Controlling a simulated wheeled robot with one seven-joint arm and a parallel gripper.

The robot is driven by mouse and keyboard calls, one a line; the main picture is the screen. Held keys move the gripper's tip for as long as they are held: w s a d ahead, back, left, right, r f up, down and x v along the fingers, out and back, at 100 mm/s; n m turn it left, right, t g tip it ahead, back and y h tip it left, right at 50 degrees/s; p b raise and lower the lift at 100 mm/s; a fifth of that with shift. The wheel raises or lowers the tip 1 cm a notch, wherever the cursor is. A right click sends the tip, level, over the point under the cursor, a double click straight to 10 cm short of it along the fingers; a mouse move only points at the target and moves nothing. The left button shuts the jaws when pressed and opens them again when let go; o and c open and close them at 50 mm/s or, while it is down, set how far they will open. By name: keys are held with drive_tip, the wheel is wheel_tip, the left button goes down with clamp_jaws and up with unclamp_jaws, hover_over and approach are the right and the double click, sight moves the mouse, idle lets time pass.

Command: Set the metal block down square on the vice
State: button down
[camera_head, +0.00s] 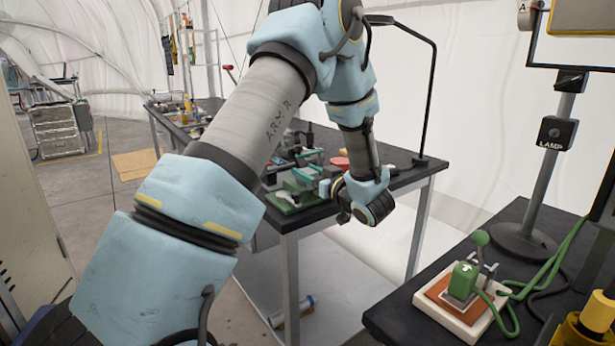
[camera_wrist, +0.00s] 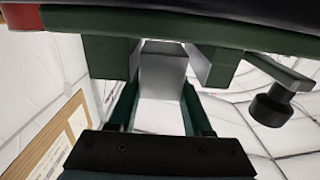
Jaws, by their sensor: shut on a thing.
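In the wrist view, my gripper (camera_wrist: 160,92) has its two dark green fingers closed on the sides of the grey metal block (camera_wrist: 163,75). The view looks upside down, with a dark surface along the top. The green vice (camera_wrist: 110,57) shows beyond the block, one jaw on each side of the block's far end, with a dark round-ended handle to the right. I cannot tell whether the block touches the vice. In the head view, my wrist is at the near edge of the far workbench (camera_head: 400,182); my fingers and the block are hidden or too small to make out.
The workbench holds a green board (camera_head: 292,203), a red round item (camera_head: 340,162) and other clutter. A thin black lamp arm (camera_head: 431,90) rises at its back right. A second bench at the right carries a green lever device (camera_head: 463,280) and a lamp post (camera_head: 548,165).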

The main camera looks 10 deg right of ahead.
drive_tip(key=shift+f, duration=0.65)
drive_tip(key=shift+f, duration=0.2)
drive_tip(key=shift+c, duration=1.6)
unclamp_jaws()
drive_tip(key=shift+r, duration=0.25)
drive_tip(key=b+v, duration=0.2)
drive_tip(key=v, duration=1)
drive_tip(key=shift+b, duration=0.4)
